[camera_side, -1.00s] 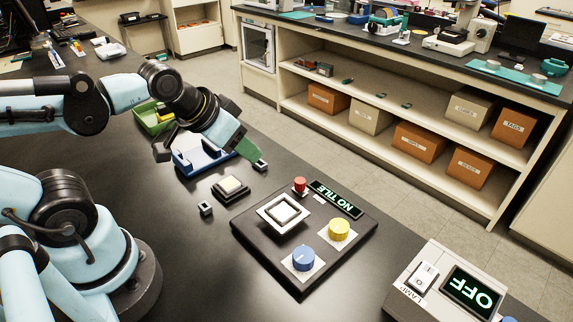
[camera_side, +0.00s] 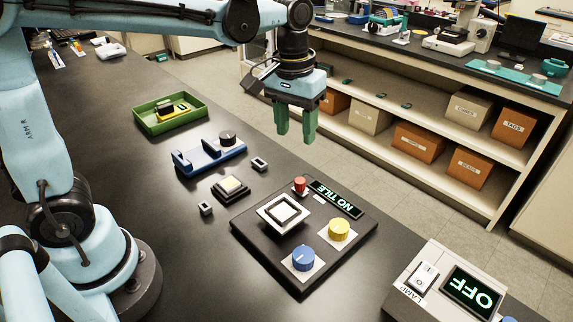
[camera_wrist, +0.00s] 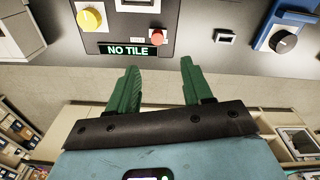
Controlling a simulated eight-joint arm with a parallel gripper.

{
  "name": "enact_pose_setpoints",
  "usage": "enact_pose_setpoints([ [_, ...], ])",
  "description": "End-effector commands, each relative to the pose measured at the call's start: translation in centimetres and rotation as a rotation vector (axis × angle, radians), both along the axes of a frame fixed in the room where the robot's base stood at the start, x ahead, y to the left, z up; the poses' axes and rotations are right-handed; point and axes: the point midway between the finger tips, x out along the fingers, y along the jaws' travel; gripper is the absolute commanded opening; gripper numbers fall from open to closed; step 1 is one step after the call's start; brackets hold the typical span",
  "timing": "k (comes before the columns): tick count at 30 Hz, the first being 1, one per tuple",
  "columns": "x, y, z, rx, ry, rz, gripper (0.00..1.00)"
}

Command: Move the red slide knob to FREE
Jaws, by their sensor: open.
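The red slide knob (camera_side: 300,184) stands at the back edge of the dark profiler base (camera_side: 262,252), beside the lit display (camera_side: 336,199) reading "NO TILE". A square light stage (camera_side: 270,228) is in front of it. In the wrist view the red knob (camera_wrist: 157,37) shows just above the display (camera_wrist: 130,50). My gripper (camera_side: 296,136) points down with its green fingers apart and empty. It appears well above the bench, and its fingers are apart from the knob. In the wrist view the fingertips (camera_wrist: 159,66) are spread below the knob. No FREE marking is readable.
A yellow knob (camera_side: 339,230) and a blue knob (camera_side: 303,258) are on the same base. A lamp box (camera_side: 412,262) with an "OFF" display is at right. A blue holder (camera_side: 196,168), small tiles and a green tray (camera_side: 142,126) are at left.

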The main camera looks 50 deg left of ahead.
Motion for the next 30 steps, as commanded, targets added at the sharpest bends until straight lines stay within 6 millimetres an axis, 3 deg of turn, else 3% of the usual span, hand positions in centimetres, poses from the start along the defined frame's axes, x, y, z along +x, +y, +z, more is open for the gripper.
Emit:
enact_pose_setpoints([
  [11, 1.0, -0.7, -1.4, 0.007, 0.060, 0.025, 0.50],
  [30, 1.0, -0.6, -10.8, 0.006, 0.058, 0.024, 0.50],
])
